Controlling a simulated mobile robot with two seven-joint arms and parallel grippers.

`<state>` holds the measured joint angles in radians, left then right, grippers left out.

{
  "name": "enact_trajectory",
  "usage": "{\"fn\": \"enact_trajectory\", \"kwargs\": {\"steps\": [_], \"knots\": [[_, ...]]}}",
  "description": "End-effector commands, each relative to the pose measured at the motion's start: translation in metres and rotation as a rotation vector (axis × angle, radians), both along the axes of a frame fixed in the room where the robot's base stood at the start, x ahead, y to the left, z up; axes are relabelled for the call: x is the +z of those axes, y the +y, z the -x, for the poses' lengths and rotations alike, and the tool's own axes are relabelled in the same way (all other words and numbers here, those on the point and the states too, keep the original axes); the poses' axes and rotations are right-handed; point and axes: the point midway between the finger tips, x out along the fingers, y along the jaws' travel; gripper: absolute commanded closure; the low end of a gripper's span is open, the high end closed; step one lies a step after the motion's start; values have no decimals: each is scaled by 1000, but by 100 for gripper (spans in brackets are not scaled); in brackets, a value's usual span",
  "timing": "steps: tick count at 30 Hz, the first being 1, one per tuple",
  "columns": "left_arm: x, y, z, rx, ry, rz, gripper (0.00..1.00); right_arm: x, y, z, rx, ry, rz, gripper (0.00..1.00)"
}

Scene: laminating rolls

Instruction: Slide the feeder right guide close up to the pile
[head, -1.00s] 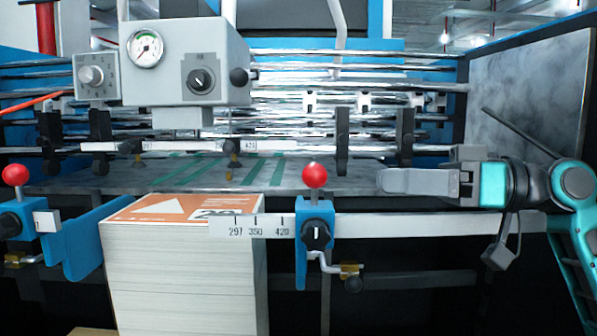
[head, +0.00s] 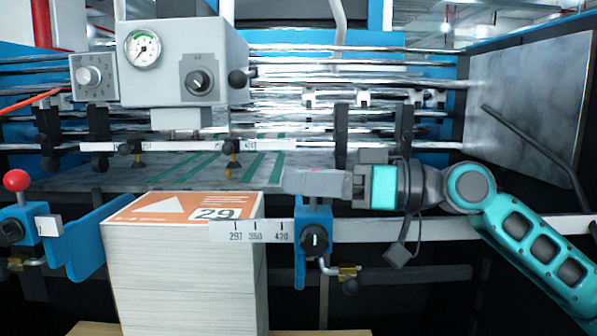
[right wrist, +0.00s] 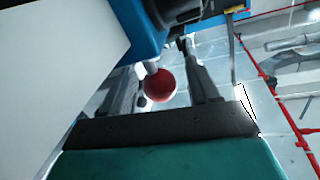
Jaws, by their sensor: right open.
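The feeder right guide (head: 313,230) is a blue block with a black knob on a white rail marked 297, 350 and 420. It stands to the right of the pile (head: 185,270), a tall stack of sheets with an orange top, with a gap between them. My right gripper (head: 300,182) is at the top of the guide and hides its red ball in the head view. In the right wrist view the red ball (right wrist: 160,86) sits between the two open fingers (right wrist: 165,90), with space visible beside it. My left gripper is not in view.
The left guide (head: 40,225), with its own red ball and blue plate, stands at the left of the pile. A grey control box (head: 185,60) with a gauge hangs above the pile. The white rail (head: 450,228) runs clear to the right of the guide.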

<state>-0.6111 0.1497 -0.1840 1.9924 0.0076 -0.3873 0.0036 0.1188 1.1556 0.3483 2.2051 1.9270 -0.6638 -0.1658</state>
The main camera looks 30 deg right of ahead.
Motion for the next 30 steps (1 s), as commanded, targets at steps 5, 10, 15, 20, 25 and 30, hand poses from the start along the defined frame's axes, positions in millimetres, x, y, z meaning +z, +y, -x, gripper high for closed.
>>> {"fn": "enact_trajectory", "kwargs": {"steps": [5,10,15,20,25,30], "knots": [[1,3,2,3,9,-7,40,2,8,-8,-1,-1,1,40],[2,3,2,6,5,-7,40,0,11,-11,-2,0,0,40],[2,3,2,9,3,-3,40,0,12,-11,-2,0,0,40],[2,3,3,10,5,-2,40,0,11,-11,-2,0,0,44],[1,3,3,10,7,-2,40,0,12,-11,-2,0,0,61],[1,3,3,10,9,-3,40,0,12,-11,-2,0,0,77]]}}
